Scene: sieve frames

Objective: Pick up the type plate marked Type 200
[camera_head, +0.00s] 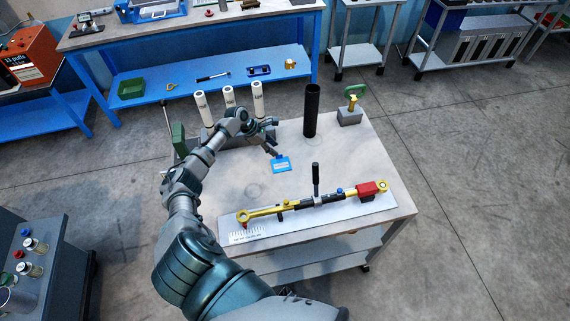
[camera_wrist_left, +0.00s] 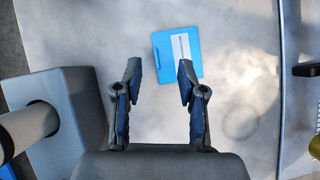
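A blue plate (camera_head: 281,164) with a white label strip lies flat on the table (camera_head: 330,148); its marking is too small to read. It also shows in the left wrist view (camera_wrist_left: 166,63), just beyond the fingertips and a little to the right of their middle. My left gripper (camera_head: 275,138) is above the table beside the plate. In the left wrist view my left gripper (camera_wrist_left: 160,78) has its fingers apart with nothing gripped between them. My right gripper is not in view.
Three labelled white cylinders (camera_head: 228,97) stand on a grey block (camera_wrist_left: 80,100) at the back left. A black tube (camera_head: 311,110) and a green-handled tool (camera_head: 354,95) stand behind. A long yellow-and-black tool (camera_head: 315,201) lies on a board at the front. Bare tabletop surrounds the plate.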

